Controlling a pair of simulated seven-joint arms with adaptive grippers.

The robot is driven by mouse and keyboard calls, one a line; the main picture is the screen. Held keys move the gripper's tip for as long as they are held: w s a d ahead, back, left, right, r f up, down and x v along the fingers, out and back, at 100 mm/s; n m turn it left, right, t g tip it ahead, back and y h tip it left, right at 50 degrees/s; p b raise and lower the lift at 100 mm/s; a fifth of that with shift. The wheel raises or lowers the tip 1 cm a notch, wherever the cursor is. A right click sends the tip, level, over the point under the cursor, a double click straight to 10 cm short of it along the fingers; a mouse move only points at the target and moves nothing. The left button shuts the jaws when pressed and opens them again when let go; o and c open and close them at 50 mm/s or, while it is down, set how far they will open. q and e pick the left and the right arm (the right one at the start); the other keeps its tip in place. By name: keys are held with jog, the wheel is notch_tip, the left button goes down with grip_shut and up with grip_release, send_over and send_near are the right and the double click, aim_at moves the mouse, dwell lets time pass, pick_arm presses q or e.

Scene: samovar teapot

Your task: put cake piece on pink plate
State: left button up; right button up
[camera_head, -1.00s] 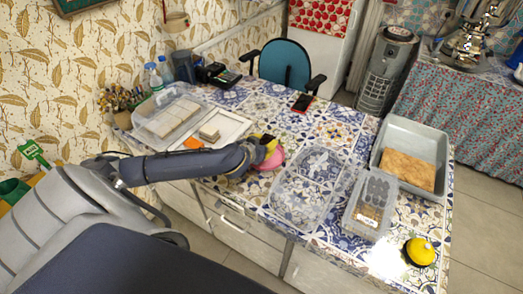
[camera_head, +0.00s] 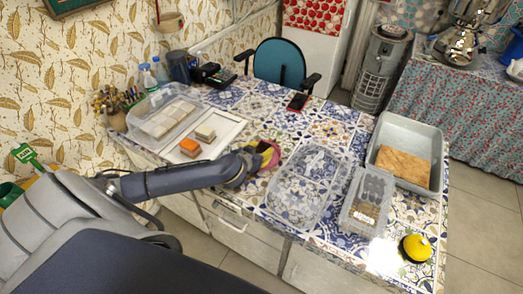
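A pink plate (camera_head: 273,157) shows only in part at the near middle of the tiled table; my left gripper (camera_head: 258,152) covers its left side. The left gripper points right, at or over the plate. Its fingers blend with a yellow and dark shape there, so I cannot tell whether it is open, shut or holding something. An orange cake-like block (camera_head: 190,147) and a beige block (camera_head: 205,132) lie on a white tray (camera_head: 228,126), left of and beyond the gripper. My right gripper is out of view.
A clear box of beige blocks (camera_head: 163,122) stands at the left. Right of the plate are a clear lidded container (camera_head: 308,185), a small clear box (camera_head: 366,200), a grey tray (camera_head: 435,150) with a golden slab, and a yellow round object (camera_head: 415,247). A phone lies farther back.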

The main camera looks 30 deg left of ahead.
pick_arm(q)
jog(key=o, duration=0.4)
jog(key=shift+r, duration=0.1)
jog(key=shift+r, duration=0.15)
jog(key=v, duration=1.2)
